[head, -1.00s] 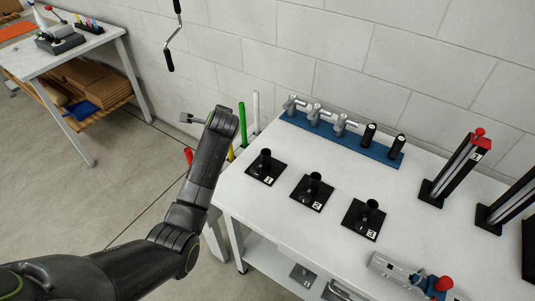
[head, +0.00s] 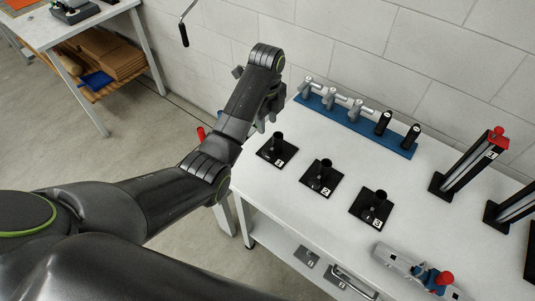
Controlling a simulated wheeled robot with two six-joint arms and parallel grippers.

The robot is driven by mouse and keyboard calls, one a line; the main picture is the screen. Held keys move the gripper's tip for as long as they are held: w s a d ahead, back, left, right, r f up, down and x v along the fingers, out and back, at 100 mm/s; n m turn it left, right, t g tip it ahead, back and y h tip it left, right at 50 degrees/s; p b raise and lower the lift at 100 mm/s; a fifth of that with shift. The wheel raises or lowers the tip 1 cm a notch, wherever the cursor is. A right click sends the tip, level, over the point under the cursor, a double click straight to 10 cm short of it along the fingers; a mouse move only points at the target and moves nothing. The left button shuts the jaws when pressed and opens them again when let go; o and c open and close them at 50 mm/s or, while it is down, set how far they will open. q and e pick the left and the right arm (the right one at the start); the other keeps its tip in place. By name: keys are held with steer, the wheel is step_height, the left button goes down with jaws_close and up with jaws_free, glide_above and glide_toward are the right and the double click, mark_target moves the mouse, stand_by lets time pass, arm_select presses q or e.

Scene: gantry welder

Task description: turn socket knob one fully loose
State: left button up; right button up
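Socket one (head: 277,150), a black square base with a short upright tube and a white "1" label, stands on the white table (head: 300,206) near its left edge. Its knob is too small and dark to make out clearly. My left gripper (head: 271,104) is at the far end of the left arm, above the table's back left edge, behind and above socket one and apart from it. The wrist partly hides it, so whether its fingers are open does not show. My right gripper is not in view.
Similar sockets two (head: 321,178) and three (head: 371,208) stand to the right. A blue rack (head: 350,126) with grey and black tools lies along the back. Black stands with a red top (head: 468,162) are at right, and a blue-and-grey tool (head: 415,270) lies at front.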

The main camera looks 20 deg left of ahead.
mark_target(267, 150)
arm_select(q)
step_height(267, 150, down, 14)
steer(key=shift+f+b, duration=0.15)
steer(key=shift+b, duration=0.2)
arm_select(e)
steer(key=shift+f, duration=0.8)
arm_select(q)
jaws_close()
